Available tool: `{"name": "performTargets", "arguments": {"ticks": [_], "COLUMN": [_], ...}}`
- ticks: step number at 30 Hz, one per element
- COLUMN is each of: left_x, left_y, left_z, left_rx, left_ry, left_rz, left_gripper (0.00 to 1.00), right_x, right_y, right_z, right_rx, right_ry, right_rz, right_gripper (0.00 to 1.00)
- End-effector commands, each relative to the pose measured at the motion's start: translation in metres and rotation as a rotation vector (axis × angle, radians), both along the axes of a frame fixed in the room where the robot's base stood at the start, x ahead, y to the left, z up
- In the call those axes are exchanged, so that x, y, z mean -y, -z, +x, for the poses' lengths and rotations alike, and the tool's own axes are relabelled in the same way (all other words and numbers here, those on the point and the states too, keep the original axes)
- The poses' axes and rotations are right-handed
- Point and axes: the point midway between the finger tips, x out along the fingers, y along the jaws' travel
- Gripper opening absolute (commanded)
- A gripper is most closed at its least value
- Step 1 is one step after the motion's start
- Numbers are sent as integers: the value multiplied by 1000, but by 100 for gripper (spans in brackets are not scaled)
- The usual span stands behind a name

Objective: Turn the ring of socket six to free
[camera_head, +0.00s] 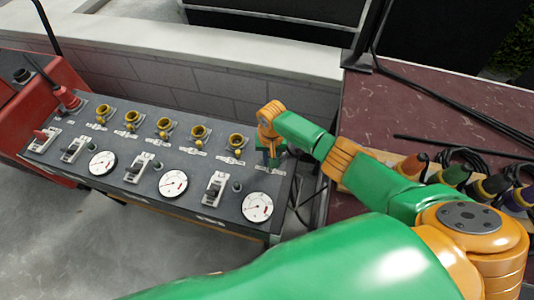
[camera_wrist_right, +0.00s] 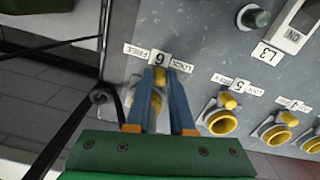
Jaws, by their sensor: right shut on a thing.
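The panel (camera_head: 150,165) carries a row of sockets with yellow rings. Socket six is at its right end, mostly hidden behind my right gripper (camera_head: 268,158) in the head view. In the right wrist view, the plate "6" (camera_wrist_right: 159,58) sits between the labels FREE (camera_wrist_right: 136,51) on the left and LOCK (camera_wrist_right: 181,65) on the right. The blue fingers of my right gripper (camera_wrist_right: 160,82) are shut on the yellow ring's tab (camera_wrist_right: 159,76), just below the "6". The ring's body is partly hidden between the fingers. My left gripper is out of view.
Socket five (camera_wrist_right: 222,120) is right beside the fingers in the right wrist view, with its own yellow tab. Switches and round gauges (camera_head: 257,207) line the panel's front. Coloured plugs (camera_head: 453,175) and black cables lie on the red-brown surface at right.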

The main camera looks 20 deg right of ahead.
Motion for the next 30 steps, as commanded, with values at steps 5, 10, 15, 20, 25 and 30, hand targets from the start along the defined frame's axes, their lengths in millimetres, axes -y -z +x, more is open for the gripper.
{"name": "performTargets", "arguments": {"ticks": [5,10,15,20,25,30], "left_x": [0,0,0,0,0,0], "left_y": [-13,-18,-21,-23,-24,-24], "left_z": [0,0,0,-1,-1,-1], "left_rx": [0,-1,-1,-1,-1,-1], "left_ry": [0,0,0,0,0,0], "left_rz": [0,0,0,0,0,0], "left_gripper": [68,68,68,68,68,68], "right_x": [7,14,19,23,25,26], "right_y": [-3,-2,-1,-1,0,0], "right_z": [-5,-8,-9,-10,-10,-10], "right_rx": [-1,-1,0,1,2,2], "right_ry": [-152,-287,-395,-469,-516,-536], "right_rz": [-1,-2,-2,-2,-2,-2], "right_gripper": [0,0,0,0,0,0]}}
